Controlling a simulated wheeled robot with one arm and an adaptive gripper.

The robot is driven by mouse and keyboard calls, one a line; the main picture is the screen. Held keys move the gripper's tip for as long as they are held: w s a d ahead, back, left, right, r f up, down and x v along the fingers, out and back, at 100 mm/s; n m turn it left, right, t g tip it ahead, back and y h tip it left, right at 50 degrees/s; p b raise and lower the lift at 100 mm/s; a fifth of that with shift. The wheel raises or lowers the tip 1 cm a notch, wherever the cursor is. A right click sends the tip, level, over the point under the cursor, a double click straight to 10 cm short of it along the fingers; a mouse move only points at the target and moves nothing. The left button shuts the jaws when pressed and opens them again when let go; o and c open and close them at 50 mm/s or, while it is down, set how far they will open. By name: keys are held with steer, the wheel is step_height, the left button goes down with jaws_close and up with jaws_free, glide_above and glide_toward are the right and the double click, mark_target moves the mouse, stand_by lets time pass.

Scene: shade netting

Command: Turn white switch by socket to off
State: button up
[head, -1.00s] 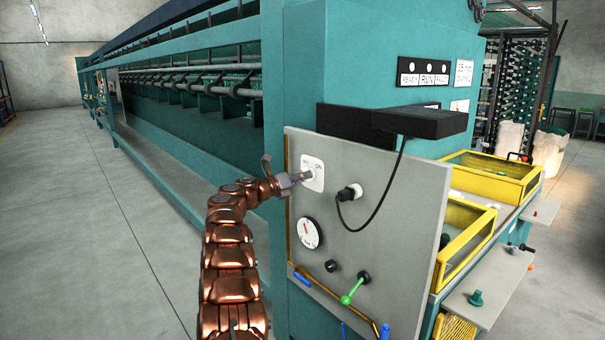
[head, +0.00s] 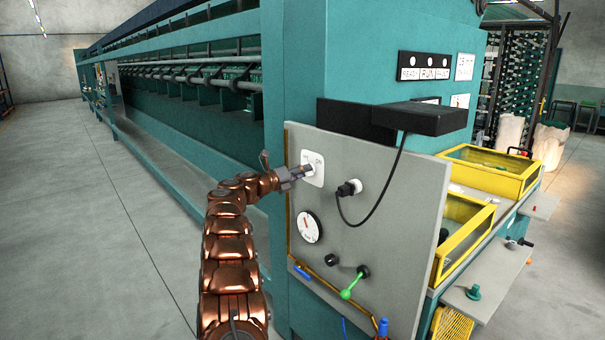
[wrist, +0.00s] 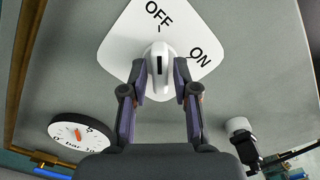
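The white switch knob (wrist: 160,72) has a dark line on its front and stands out from a white plate (wrist: 120,48) marked OFF and ON. In the wrist view the dark line runs up the picture, toward the OFF side. The plate also shows on the grey panel in the head view (head: 319,178), where my gripper covers most of the knob. My gripper (wrist: 160,82) has one finger on each side of the knob, close against it, and looks shut on it. The socket with a black plug (head: 349,188) is right of the plate; it also shows in the wrist view (wrist: 240,130).
A round dial (head: 308,227) sits below the plate on the grey panel (head: 385,225). A green lever (head: 352,287) is lower down. A black box (head: 420,120) juts out above, and its cable hangs to the plug. The aisle floor (head: 90,230) at left is clear.

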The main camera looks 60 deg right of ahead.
steer(key=shift+o, duration=0.7)
steer(key=v, duration=1.2)
